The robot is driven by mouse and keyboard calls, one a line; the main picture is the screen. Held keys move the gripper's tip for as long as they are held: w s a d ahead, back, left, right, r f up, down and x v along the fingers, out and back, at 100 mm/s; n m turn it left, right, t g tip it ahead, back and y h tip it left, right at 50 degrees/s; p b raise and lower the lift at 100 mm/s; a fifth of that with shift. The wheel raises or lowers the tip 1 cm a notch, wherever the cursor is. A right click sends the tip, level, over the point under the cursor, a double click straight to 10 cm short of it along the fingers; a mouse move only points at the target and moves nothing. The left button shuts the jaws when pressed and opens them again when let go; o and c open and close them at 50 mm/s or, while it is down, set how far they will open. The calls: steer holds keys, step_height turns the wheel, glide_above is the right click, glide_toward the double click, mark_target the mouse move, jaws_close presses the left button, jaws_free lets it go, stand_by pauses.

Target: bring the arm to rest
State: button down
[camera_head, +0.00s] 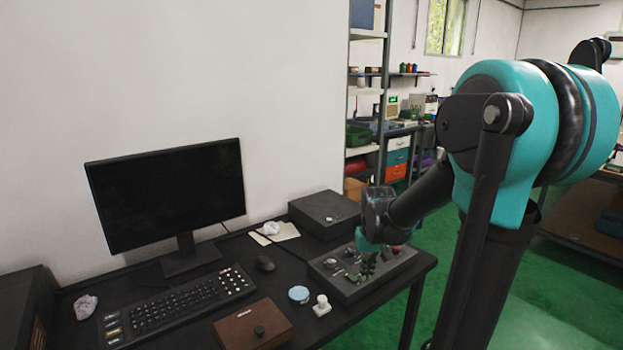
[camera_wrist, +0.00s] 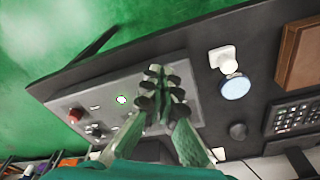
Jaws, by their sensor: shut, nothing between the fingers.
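My gripper (camera_head: 368,262) is at the end of my black and teal arm, over the grey control panel (camera_head: 350,289) at the right end of the desk. In the wrist view my gripper (camera_wrist: 158,72) has its green fingers with dark pads together and nothing between them. The panel (camera_wrist: 190,72) lies below the fingers, which hide part of it. A red button (camera_wrist: 75,115) and several knobs show on the panel. I cannot tell whether the fingertips touch it.
On the dark desk are a monitor (camera_head: 168,192), a keyboard (camera_head: 175,305), a brown box (camera_head: 252,326), a white knobbed piece (camera_head: 321,305), a blue-topped disc (camera_head: 299,294) and a black box (camera_head: 324,213). Shelves (camera_head: 366,150) stand behind. Green floor is open at right.

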steer(key=s+d+f+t, duration=0.2)
steer(key=s+f, duration=0.2)
steer(key=s, duration=1)
steer(key=shift+f+m+t, duration=0.2)
steer(key=shift+m+t, duration=0.2)
steer(key=shift+s, duration=0.1)
